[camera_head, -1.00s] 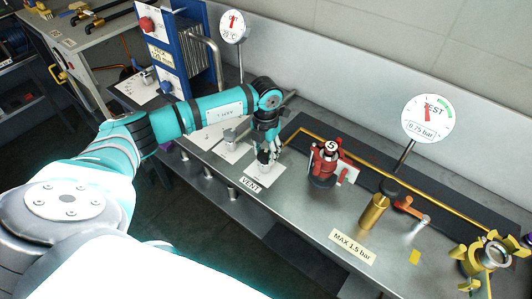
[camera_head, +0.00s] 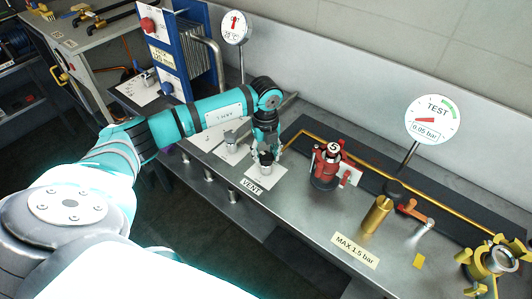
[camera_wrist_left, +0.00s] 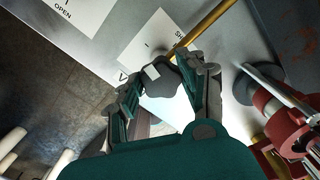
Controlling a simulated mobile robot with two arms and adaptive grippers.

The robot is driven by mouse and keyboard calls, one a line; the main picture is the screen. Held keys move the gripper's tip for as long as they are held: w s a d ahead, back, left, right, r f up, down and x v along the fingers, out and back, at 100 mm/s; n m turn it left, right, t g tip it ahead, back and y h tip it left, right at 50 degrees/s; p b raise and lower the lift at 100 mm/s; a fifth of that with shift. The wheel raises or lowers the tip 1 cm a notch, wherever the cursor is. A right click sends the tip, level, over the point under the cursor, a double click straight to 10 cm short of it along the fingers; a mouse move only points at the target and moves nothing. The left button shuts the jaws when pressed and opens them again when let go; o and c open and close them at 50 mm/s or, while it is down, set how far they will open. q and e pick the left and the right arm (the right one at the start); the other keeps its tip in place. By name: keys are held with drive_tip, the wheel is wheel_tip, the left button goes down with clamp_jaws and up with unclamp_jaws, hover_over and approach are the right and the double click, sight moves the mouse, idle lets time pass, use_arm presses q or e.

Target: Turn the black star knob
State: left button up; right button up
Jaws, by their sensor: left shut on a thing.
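The black star knob (camera_head: 266,157) stands on the white VENT plate (camera_head: 272,174) on the steel bench. My left gripper (camera_head: 266,150) reaches down over it with its fingers around its sides. In the left wrist view, the knob (camera_wrist_left: 159,79) is dark and sits between the two fingertips (camera_wrist_left: 168,73), which are shut on it. The fingers cover parts of its rim. The TEST dial (camera_head: 435,119) reads about 0.05 bar, with its red needle lying nearly level. My right gripper is not in view.
A red fitting (camera_head: 328,165) stands right of the knob. Beyond it are a brass cylinder (camera_head: 377,214) and a yellow clamp (camera_head: 487,258). A blue plate stack (camera_head: 167,55) and a temperature dial (camera_head: 235,27) stand behind my left arm. A yellow pipe runs behind the knob.

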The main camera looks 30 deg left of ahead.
sight(265, 156)
use_arm(q)
drive_tip(key=n, duration=0.3)
drive_tip(key=shift+n, duration=0.4)
drive_tip(key=n, duration=0.3)
drive_tip(key=shift+r+n+p, duration=0.1)
drive_tip(key=shift+n+p, duration=0.2)
drive_tip(key=shift+p, duration=0.05)
drive_tip(key=n+p, duration=0.1)
drive_tip(key=n, duration=0.5)
drive_tip(key=shift+s+n, duration=0.15)
drive_tip(key=shift+n, duration=0.15)
drive_tip(key=o, duration=1.2)
drive_tip(key=shift+c, duration=0.2)
wheel_tip(265, 156, up, 12)
